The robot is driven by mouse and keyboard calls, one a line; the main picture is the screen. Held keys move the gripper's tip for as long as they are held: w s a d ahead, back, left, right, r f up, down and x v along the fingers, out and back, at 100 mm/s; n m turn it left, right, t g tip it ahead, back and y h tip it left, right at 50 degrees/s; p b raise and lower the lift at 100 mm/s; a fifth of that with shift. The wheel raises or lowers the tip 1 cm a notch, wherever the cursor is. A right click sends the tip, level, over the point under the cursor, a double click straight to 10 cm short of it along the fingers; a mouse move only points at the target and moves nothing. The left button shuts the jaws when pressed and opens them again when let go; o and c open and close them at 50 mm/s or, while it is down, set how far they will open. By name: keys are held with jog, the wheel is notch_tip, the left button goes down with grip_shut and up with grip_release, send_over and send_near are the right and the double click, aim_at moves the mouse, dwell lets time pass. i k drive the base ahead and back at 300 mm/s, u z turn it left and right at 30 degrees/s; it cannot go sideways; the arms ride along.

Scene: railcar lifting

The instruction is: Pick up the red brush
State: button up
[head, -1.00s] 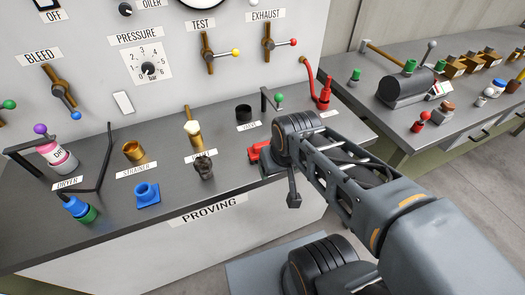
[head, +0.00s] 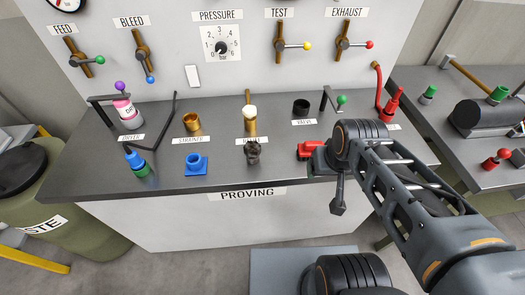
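A red piece (head: 309,150) lies on the dark counter (head: 220,118), right of centre, partly hidden behind my arm. I cannot tell for sure whether it is the red brush. A red upright fitting (head: 391,103) with a red hose stands at the counter's right end. A red knob-topped piece (head: 497,159) is on the right-hand bench. My gripper (head: 338,207) hangs in front of the counter's front edge, right of the PROVING label, below and to the right of the red piece. Its fingers are too small and dark to show whether they are open.
Blue flanged fitting (head: 196,165), brass cup (head: 191,121), blue-green bottle (head: 137,162), pink-labelled bottle (head: 125,111), dark fitting (head: 253,152) and white-topped brass piece (head: 250,116) stand on the counter. An olive waste drum (head: 75,205) is at left. Valve levers line the panel above.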

aim_at(304, 150)
jog(key=u, duration=2.2)
jog(key=k, duration=0.95)
jog(key=z, duration=1.1)
jog(key=i, duration=0.5)
jog(key=u, duration=0.05)
